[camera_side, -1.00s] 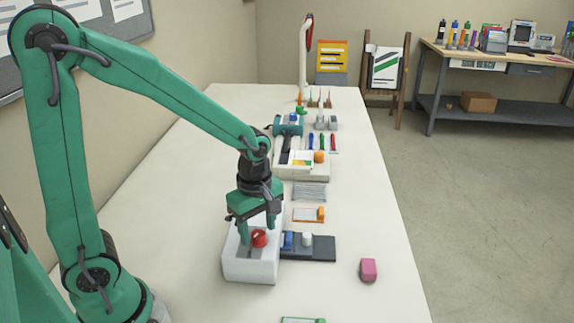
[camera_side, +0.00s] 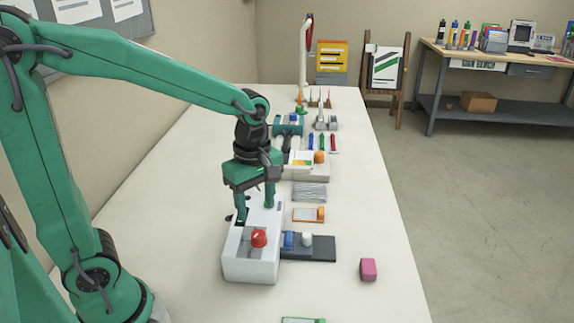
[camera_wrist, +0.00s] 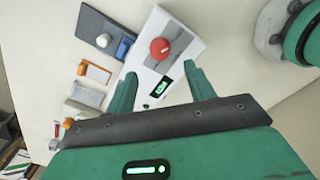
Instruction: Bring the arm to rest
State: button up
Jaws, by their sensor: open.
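My green gripper (camera_side: 256,207) is open and empty above the far part of a white machine (camera_side: 250,268) on the table. The machine has a red knob (camera_side: 259,238) on a grey plate at its near end. In the wrist view my gripper's two fingers (camera_wrist: 162,88) are spread wide over the machine. The machine's red knob (camera_wrist: 160,48) and a small lit green display (camera_wrist: 161,87) show there. Nothing is between the fingers. In the side view, the fingers partly hide the machine's far end.
A dark tray (camera_side: 322,248) with a blue block and a white knob is right of the machine. A pink block (camera_side: 368,269) lies near the table's right edge. An orange-framed card (camera_side: 308,214) and other tools are farther back. The table's left part is clear.

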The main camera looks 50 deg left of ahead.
jog(key=s+a+r+m+t, duration=0.2)
jog(key=s+r+m+t, duration=0.3)
jog(key=m, duration=1.3)
jog(key=s+r, duration=0.2)
jog(key=s, duration=0.2)
jog(key=shift+a+r+t, duration=0.2)
jog(key=shift+a+t, duration=0.1)
jog(key=shift+a, duration=0.1)
